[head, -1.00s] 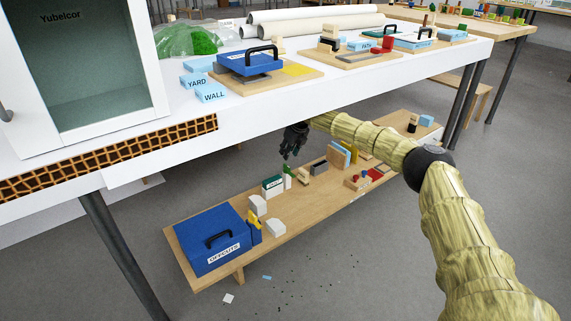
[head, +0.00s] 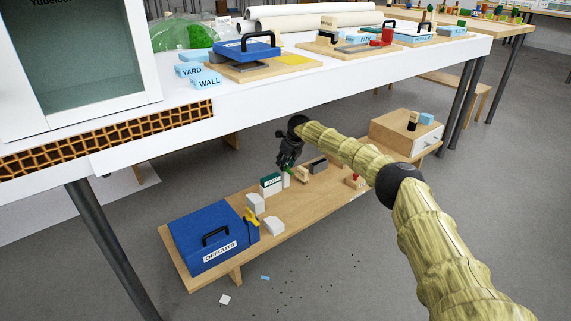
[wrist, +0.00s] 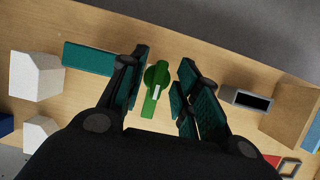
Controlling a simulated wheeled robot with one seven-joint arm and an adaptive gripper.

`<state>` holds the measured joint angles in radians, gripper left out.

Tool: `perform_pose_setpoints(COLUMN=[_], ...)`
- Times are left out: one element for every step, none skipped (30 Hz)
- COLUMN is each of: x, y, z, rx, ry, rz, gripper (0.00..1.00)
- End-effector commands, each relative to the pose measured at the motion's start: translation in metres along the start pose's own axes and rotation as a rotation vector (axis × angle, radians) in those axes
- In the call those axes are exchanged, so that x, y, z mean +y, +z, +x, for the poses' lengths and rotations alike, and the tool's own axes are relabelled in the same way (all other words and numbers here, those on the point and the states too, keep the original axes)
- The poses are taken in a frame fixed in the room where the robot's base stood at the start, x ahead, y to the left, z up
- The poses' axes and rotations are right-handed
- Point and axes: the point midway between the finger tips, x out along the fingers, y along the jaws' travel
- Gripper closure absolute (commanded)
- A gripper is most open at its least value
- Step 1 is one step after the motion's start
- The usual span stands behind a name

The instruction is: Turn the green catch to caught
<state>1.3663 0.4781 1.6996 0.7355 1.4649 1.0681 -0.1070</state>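The green catch (wrist: 155,84) shows in the wrist view as a round knob with a long narrow handle and a white stripe. Its handle points nearly straight up and down in that picture, tilted slightly. My gripper (wrist: 162,88) is open, with one teal-padded finger on either side of the catch and clear gaps between. In the head view my gripper (head: 287,162) points down over the low wooden bench (head: 222,226), under the white table. The catch is hard to make out there behind my fingers. I cannot tell how far above it the fingertips are.
A blue OFFCUTS box (head: 207,238) is at the bench's near end. A wooden drawer unit (head: 405,133) stands at the far end. The white table edge (head: 300,98) runs above.

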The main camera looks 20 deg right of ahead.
Motion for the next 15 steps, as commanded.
perform_pose_setpoints(x=[0.0, 0.0, 0.0, 0.0, 0.0001, 0.0001, 0.0, 0.0, 0.0, -0.0001, -0.0001, -0.0001, -0.0001, -0.0001, -0.0002], y=[0.0, 0.0, 0.0, 0.0, 0.0, 0.0, 0.0, 0.0, -0.0001, -0.0001, -0.0002, -0.0003, -0.0004, -0.0005, -0.0005], z=[-0.0002, -0.0002, -0.0002, -0.0002, -0.0003, -0.0003, -0.0003, -0.0002, -0.0002, -0.0001, 0.0, 0.0001, 0.0001, 0.0003, 0.0002], rx=[0.0, 0.0, 0.0, 0.0, 0.0, 0.0, 0.0, 0.0, 0.0, 0.0, 0.0, 0.0, 0.0, 0.001, 0.001], ry=[0.0, 0.0, 0.0, 0.0, 0.0, 0.0, 0.0, 0.0, 0.0, 0.0, 0.0, 0.0, 0.0, 0.0, -0.001], rz=[0.0, 0.0, 0.0, 0.0, 0.0, 0.0, 0.0, 0.0, 0.0, 0.0, 0.0, 0.0, 0.0, 0.0, 0.0], gripper=[0.68, 0.68, 0.68, 0.73, 0.79, 0.86, 0.92, 0.97, 1.0, 1.0, 1.0, 1.0, 1.0, 1.0, 1.0])
